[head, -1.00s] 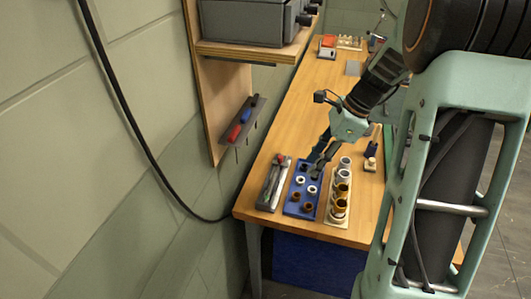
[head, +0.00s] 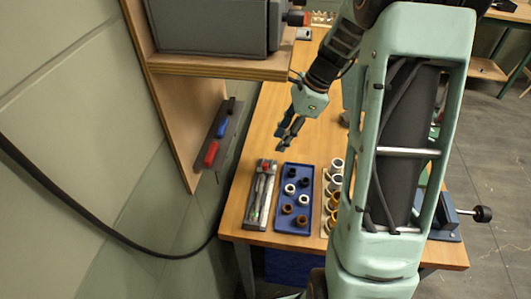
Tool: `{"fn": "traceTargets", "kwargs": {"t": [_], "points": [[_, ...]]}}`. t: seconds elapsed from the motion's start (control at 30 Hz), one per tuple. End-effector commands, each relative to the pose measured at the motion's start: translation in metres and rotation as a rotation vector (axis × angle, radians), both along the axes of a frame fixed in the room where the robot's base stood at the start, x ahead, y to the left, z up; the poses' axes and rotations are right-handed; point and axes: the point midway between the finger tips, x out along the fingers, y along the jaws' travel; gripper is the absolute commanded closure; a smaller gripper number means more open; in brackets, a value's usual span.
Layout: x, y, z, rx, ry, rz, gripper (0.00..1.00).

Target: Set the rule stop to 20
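My gripper (head: 290,128) is above the wooden bench, beyond the far end of the blue tray. Its two dark fingers look apart, with nothing seen between them. A narrow grey fixture (head: 252,216) lies on the bench at the near left, with a red piece (head: 266,166) at its far end and thin pale and green strips along it. It may be the rule and its stop, but this is unclear. No scale marks or numbers are readable.
The blue tray (head: 284,222) holds several dark and white rings. A pale rack of cups (head: 325,228) stands to its right, partly hidden by my arm. A wooden shelf (head: 225,66) with a grey case overhangs the left. A blue vise-like device (head: 445,215) is at right.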

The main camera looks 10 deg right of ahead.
Motion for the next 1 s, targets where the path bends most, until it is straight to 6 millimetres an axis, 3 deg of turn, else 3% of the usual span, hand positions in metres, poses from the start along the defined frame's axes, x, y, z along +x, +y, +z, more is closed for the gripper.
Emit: {"fn": "traceTargets", "kwargs": {"t": [0.5, 0.7, 1.0], "points": [[0.004, 0.033, -0.080, 0.002, 0.005, 0.000, 0.69], [0.006, 0.039, -0.095, 0.000, 0.001, 0.002, 0.69], [0.006, 0.040, -0.097, 0.000, 0.001, 0.001, 0.69]]}}
